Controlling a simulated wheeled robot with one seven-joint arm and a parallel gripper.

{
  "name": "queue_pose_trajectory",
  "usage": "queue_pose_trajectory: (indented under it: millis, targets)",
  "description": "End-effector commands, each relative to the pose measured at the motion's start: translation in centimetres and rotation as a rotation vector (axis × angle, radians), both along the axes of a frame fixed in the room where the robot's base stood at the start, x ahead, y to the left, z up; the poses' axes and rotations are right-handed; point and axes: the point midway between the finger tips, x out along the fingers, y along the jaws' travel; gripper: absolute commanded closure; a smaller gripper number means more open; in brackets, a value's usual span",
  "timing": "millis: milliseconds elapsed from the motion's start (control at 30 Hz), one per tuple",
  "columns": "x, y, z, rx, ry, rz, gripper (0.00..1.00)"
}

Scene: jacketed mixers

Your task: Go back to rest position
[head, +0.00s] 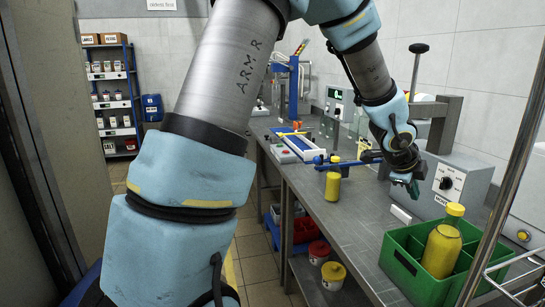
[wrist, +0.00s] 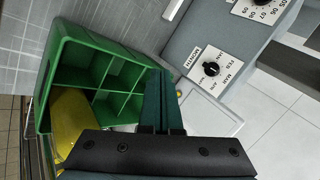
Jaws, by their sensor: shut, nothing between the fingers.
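My gripper (head: 412,188) hangs over the right side of the bench in the head view, in front of a grey machine with a dial (head: 447,183). In the wrist view its two dark green fingers (wrist: 160,78) are together with nothing between them. My arm in its light blue jacket crosses the head view from bottom left to upper right, bent downward at the gripper. The gripper is behind and to the left of a green divided crate (head: 394,268) and apart from it. The crate holds a yellow bottle (head: 441,250); the wrist view shows it in the crate too (wrist: 70,116).
A small yellow bottle (head: 333,186) stands on the metal bench (head: 350,228), close to a blue bar. A blue-framed device (head: 293,95) is farther back. Tubs stand on the lower shelf (head: 333,273). A storage rack (head: 108,95) is at the far left. A metal rail (head: 503,180) stands at right.

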Motion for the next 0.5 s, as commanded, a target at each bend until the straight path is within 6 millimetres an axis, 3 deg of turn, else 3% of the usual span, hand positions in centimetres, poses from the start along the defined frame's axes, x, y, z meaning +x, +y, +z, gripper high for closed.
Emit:
queue_pose_trajectory:
  millis: [167,300,367,500]
  targets:
    - [2.8,8.1,-2.4,0.011,0.118,0.320,1.00]
    - [3.9,17.8,-4.8,-0.002,0.263,0.718,1.00]
    - [3.6,22.1,-5.9,-0.019,0.330,0.906,1.00]
    - [0.9,31.4,-8.3,-0.080,0.494,1.359,1.00]
